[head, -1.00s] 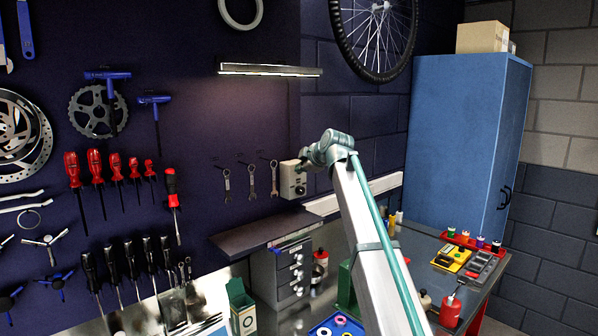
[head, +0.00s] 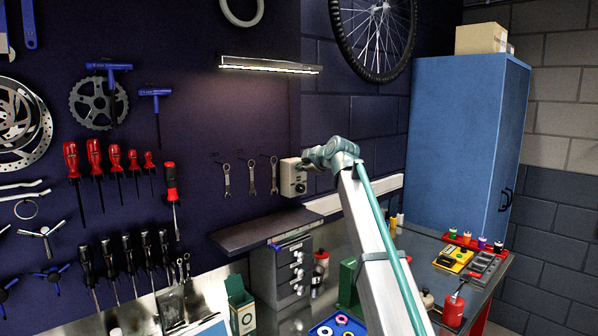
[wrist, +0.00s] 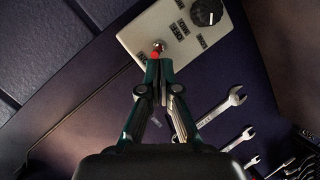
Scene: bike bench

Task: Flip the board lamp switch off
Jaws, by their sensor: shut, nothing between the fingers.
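The board lamp (head: 270,66) is a slim bar on the dark tool board and is lit. A pale control box (head: 291,181) is mounted on the wall below it. In the wrist view the box (wrist: 138,32) shows a black round knob (wrist: 207,11) and a small toggle with a red part (wrist: 156,51). My gripper (wrist: 157,66) is shut and empty, its fingertips right at the toggle. Whether they touch it cannot be told, and they partly hide it. In the head view my gripper (head: 309,161) is at the box's right side, mostly hidden by my wrist.
Several wrenches (head: 250,178) hang just left of the box. A dark shelf (head: 262,230) and grey drawer unit (head: 283,268) are below it. A blue cabinet (head: 460,145) stands right. A bike wheel (head: 376,38) hangs above.

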